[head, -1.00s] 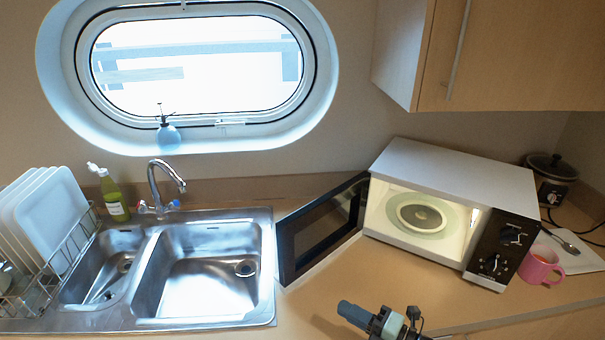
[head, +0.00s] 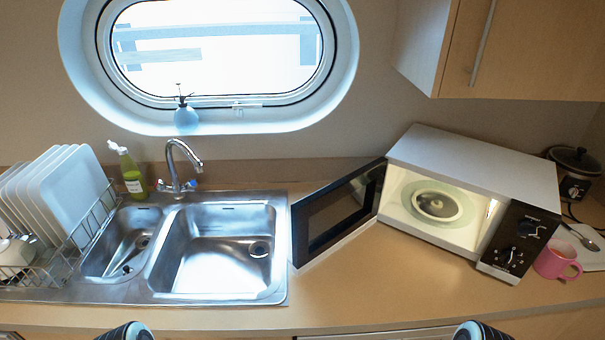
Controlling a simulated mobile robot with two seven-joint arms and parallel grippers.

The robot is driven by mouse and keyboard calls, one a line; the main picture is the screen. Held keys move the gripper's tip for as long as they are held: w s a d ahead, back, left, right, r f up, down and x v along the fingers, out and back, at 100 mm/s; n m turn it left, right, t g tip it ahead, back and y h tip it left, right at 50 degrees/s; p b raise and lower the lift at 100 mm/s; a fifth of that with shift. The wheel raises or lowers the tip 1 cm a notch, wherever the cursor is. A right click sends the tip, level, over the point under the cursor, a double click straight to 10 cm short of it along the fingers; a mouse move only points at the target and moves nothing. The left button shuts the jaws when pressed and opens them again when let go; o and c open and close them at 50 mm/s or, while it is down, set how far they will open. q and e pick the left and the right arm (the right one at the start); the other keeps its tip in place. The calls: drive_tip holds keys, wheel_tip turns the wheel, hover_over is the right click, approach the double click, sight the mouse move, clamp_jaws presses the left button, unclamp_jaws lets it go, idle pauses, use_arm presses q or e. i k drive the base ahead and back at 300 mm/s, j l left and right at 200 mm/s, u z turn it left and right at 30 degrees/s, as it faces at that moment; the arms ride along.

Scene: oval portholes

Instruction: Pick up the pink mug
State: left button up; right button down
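The pink mug (head: 556,261) stands upright on the counter at the far right, just right of the microwave's control panel. Its handle points right and toward the front. The microwave (head: 470,190) has its door open to the left and its inside is lit. Parts of my two arms show at the bottom edge, one left of centre and one right of centre. Neither gripper's fingers are in view, and both arms are well apart from the mug.
The open microwave door (head: 338,212) stands out over the counter (head: 400,285). A double sink (head: 215,250) and a dish rack (head: 75,245) fill the left. A slow cooker (head: 574,172), a spoon (head: 582,238) and a white board lie near the mug. A wall cabinet (head: 520,50) hangs above.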

sight(559, 264)
drive_tip(key=z, duration=1.8)
drive_tip(key=i+l, duration=0.25)
drive_tip(key=l, duration=0.15)
drive_tip(key=i+l, duration=0.2)
drive_tip(key=l, duration=0.2)
drive_tip(key=i+l+u, duration=0.2)
drive_tip(key=l+u, duration=0.15)
drive_tip(key=l, duration=0.25)
drive_tip(key=i+l+u, duration=0.2)
drive_tip(key=k+l, duration=0.05)
drive_tip(key=l, duration=0.05)
